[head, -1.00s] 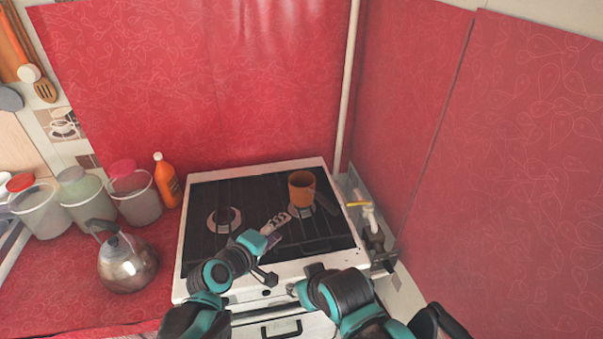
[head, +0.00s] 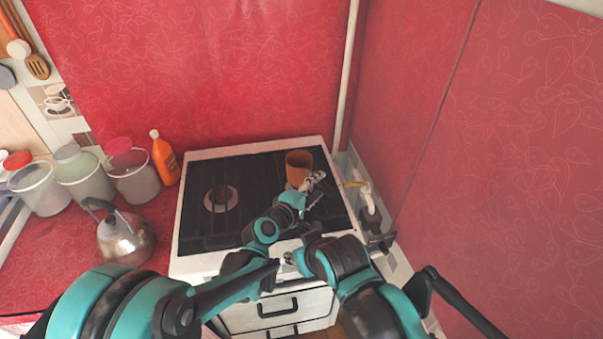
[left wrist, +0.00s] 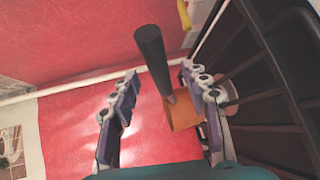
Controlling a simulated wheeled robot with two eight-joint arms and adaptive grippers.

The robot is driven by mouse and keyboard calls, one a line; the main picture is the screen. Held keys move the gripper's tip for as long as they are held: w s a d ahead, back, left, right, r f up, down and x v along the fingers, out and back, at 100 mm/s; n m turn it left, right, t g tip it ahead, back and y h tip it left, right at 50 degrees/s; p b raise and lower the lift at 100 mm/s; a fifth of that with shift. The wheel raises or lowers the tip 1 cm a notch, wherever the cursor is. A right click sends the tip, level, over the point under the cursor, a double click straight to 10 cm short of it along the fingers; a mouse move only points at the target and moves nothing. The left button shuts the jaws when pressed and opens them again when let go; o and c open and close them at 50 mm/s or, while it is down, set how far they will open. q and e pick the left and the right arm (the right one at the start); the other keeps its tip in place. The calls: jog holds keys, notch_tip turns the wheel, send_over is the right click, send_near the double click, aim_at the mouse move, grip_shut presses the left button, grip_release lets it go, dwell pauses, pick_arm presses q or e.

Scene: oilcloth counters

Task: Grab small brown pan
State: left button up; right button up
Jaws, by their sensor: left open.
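The small brown pan (head: 298,164) stands on the stove's right back area in the head view. In the left wrist view its orange-brown body (left wrist: 184,112) is partly hidden behind a finger, and its dark handle (left wrist: 152,55) shows in the gap between the fingers. My left gripper (head: 314,184) is at the pan's near right side in the head view. In the left wrist view the left gripper (left wrist: 160,76) is open, with its fingers apart on either side of the handle. My right arm (head: 335,262) is low in front of the stove; its jaws are not clear.
The white-framed stove (head: 184,228) has a free burner (head: 221,199) at left. A kettle (head: 124,238), an orange bottle (head: 165,160) and several lidded jars stand left of it. A red wall (head: 460,150) closes the right side; a yellow-handled pipe (head: 366,195) is beside the stove.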

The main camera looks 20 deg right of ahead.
pick_arm(q)
jog(key=x, duration=0.3)
jog(key=shift+a, duration=0.1)
grip_shut()
pick_arm(e)
jog(key=shift+f, duration=0.1)
pick_arm(q)
jog(key=shift+r, duration=0.15)
pick_arm(e)
jog(key=shift+w+d, duration=0.1)
